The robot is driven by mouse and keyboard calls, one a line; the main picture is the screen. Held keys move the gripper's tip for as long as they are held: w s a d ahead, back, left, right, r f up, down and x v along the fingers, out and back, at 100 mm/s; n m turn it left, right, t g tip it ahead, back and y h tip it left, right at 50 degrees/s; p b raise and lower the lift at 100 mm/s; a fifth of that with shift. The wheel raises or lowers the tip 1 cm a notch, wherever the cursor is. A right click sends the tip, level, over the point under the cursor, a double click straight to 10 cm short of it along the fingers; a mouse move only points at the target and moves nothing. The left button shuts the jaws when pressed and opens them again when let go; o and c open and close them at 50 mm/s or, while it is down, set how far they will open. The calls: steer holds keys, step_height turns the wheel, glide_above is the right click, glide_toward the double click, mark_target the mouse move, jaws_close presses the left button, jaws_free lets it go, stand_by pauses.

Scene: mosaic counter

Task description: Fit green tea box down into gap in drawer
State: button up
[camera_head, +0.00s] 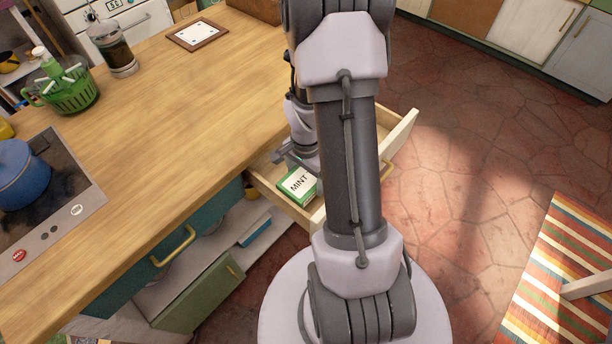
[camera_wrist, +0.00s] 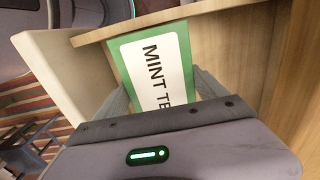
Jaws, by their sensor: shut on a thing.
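The green tea box (camera_head: 297,186) has a white label reading MINT and lies at the near end of the open wooden drawer (camera_head: 262,184). In the wrist view the box (camera_wrist: 153,62) shows its label face between the two fingers of my gripper (camera_wrist: 162,90). My gripper is shut on the box. In the wrist view the box is close to the pale drawer wall (camera_wrist: 60,75). The gap in the drawer is not clearly visible, and I cannot tell how deep the box sits. In the head view my arm hides much of the drawer.
The wooden counter (camera_head: 190,95) runs along the left side above the drawer. A blue pot (camera_head: 20,175) on a stove, a green basket (camera_head: 70,92) and a glass jar (camera_head: 112,48) stand on it.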

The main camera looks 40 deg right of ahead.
mark_target(306, 186)
steer(key=shift+f+b, duration=2.15)
steer(key=shift+f, duration=0.2)
stand_by(0.7)
steer(key=o, duration=1.4)
step_height(306, 186, up, 18)
steer(key=p, duration=0.7)
steer(key=shift+f+p, duration=0.25)
steer(key=shift+p, duration=0.05)
